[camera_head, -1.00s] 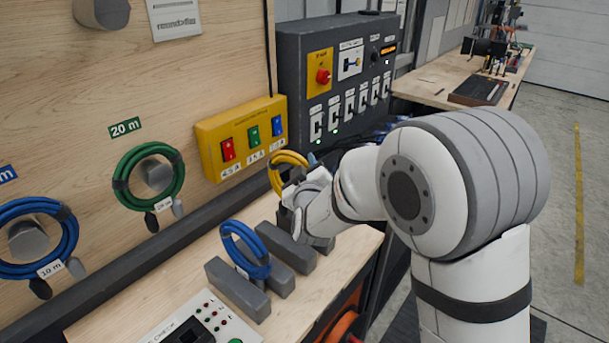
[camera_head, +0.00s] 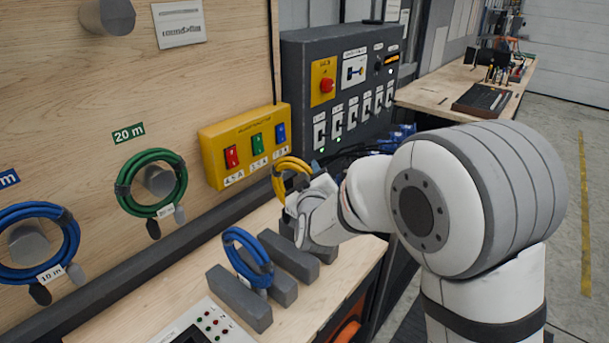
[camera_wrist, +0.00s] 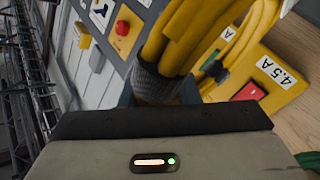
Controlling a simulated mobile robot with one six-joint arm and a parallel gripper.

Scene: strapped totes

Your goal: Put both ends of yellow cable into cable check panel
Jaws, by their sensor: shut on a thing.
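The yellow cable (camera_head: 290,172) is a coil near the gray blocks, in front of the yellow switch box. My gripper (camera_head: 294,203) is at the coil, its fingertips mostly hidden by my wrist. In the wrist view the yellow cable (camera_wrist: 205,35) fills the upper middle, with a dark wrap (camera_wrist: 160,85) binding it right at my gripper, which is shut on it. The cable ends are not clearly visible. The cable check panel (camera_head: 185,325) may be the light panel with small red and green buttons, cut off at the bottom edge; its label is not readable.
A blue coil (camera_head: 245,255) stands among gray blocks (camera_head: 240,298) on the bench. Green (camera_head: 152,205) and blue (camera_head: 15,270) coils hang on the wall. The yellow switch box (camera_head: 218,175) and dark control cabinet (camera_head: 300,85) stand behind the gripper.

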